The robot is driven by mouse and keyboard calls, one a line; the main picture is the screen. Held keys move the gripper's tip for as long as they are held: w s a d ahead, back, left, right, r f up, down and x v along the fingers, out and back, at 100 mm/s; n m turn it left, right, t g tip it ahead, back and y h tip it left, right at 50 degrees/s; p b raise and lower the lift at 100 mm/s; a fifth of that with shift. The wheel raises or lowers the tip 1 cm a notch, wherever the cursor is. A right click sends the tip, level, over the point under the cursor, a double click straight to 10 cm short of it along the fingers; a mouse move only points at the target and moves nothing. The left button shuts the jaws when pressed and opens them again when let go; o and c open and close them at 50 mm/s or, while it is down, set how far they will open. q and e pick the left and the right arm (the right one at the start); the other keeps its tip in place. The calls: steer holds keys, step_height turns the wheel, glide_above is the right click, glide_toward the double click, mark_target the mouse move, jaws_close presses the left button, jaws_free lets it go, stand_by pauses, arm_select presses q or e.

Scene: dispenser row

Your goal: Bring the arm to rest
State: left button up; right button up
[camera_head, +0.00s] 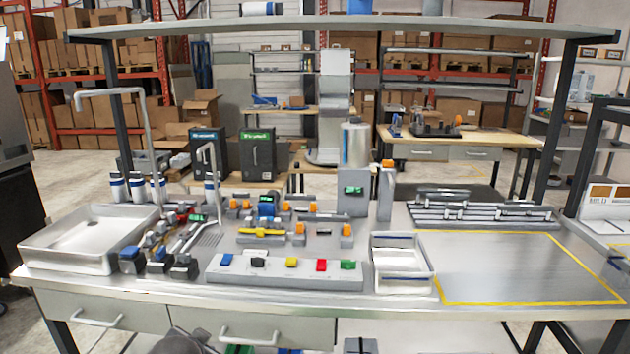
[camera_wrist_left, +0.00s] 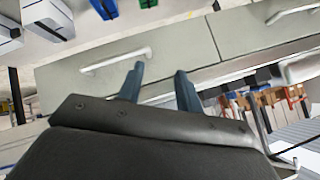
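My left gripper (camera_wrist_left: 159,70) shows in the left wrist view, its two dark fingers apart with nothing between them. It is in front of the bench's drawer fronts, and a drawer handle (camera_wrist_left: 115,61) shows behind the fingers. No contact with the drawer can be made out. In the head view neither gripper can be made out clearly; a dark rounded shape is cut off by the bottom edge, left of centre. My right gripper is in neither view.
The workbench (camera_head: 200,300) spans the head view, with drawers below its front edge. On it are a sink (camera_head: 90,240), a grey block with coloured pieces (camera_head: 290,277), a white tray (camera_head: 402,268) and a rack (camera_head: 480,212). The yellow-outlined area (camera_head: 525,268) is clear.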

arm_select(q)
steer(key=s+d+f+n+g+h+p, duration=0.1)
steer(key=s+d+f+g, duration=0.1)
steer(key=s+f, duration=0.5)
steer(key=s+d+f+n+g+h, duration=0.1)
steer(key=s+d+f+g, duration=0.2)
steer(key=s, duration=1)
steer(key=s+d+f+g+h+p, duration=0.1)
steer(key=s+d+f+g, duration=0.1)
steer(key=s+d+f, duration=0.4)
steer(key=s+f, duration=0.4)
steer(key=f, duration=0.1)
steer(key=shift+s+f+n+h+p, duration=0.2)
steer(key=shift+s+n+h+p, duration=0.1)
steer(key=shift+s+n+p, duration=0.1)
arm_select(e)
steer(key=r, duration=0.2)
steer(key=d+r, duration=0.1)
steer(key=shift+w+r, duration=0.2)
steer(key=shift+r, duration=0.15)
arm_select(q)
steer(key=shift+d, duration=0.1)
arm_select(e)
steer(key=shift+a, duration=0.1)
